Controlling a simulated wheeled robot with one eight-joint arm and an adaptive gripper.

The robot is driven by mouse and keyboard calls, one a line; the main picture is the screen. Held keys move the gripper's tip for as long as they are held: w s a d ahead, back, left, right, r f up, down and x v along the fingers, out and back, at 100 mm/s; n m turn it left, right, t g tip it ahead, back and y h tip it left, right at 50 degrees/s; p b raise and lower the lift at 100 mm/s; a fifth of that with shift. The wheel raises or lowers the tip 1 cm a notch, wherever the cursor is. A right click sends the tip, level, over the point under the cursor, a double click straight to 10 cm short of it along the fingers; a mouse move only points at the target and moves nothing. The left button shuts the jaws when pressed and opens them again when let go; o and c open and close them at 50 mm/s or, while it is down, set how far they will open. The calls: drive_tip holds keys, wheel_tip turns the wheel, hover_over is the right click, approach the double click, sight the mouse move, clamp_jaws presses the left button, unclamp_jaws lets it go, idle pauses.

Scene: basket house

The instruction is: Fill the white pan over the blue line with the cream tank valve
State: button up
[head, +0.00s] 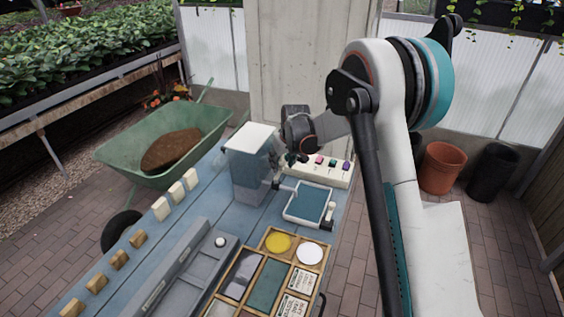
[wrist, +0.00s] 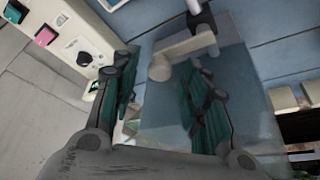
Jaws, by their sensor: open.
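The tank (head: 250,172) is a see-through box with a white lid on the blue table. Its cream valve (wrist: 188,46) shows in the wrist view as a pale bar with a rounded end. My gripper (wrist: 158,68) is open, its two dark fingers either side of that rounded end; I cannot tell whether they touch it. In the head view my gripper (head: 292,158) is low beside the tank, partly hidden by my arm. The white pan (head: 289,216) sits right of the tank, below its spout, with a blue-grey inside. I cannot make out the blue line or the water level.
A cream panel with coloured buttons (head: 333,163) stands behind the pan. A wooden divided tray (head: 262,262) and a long grey box (head: 180,268) are nearer me. Cream and tan blocks line the table's left edge. A green wheelbarrow (head: 205,122) stands beyond.

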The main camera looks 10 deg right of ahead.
drive_tip(key=v, duration=1.2)
drive_tip(key=s+r+m+t+b, duration=0.1)
drive_tip(key=s+r, duration=0.4)
drive_tip(key=s, duration=0.5)
drive_tip(key=s+r+b, duration=0.1)
drive_tip(key=s+r, duration=0.4)
drive_tip(key=s, duration=0.6)
drive_tip(key=s+f+t, duration=0.1)
drive_tip(key=s+f, duration=0.2)
drive_tip(key=s, duration=0.6)
drive_tip(key=s+d+f+m+h+b, duration=0.1)
drive_tip(key=s+f, duration=0.1)
drive_tip(key=s, duration=0.7)
drive_tip(key=shift+s+d+f+t, duration=0.15)
drive_tip(key=shift+d+f+t, duration=0.15)
drive_tip(key=shift+f+t, duration=0.1)
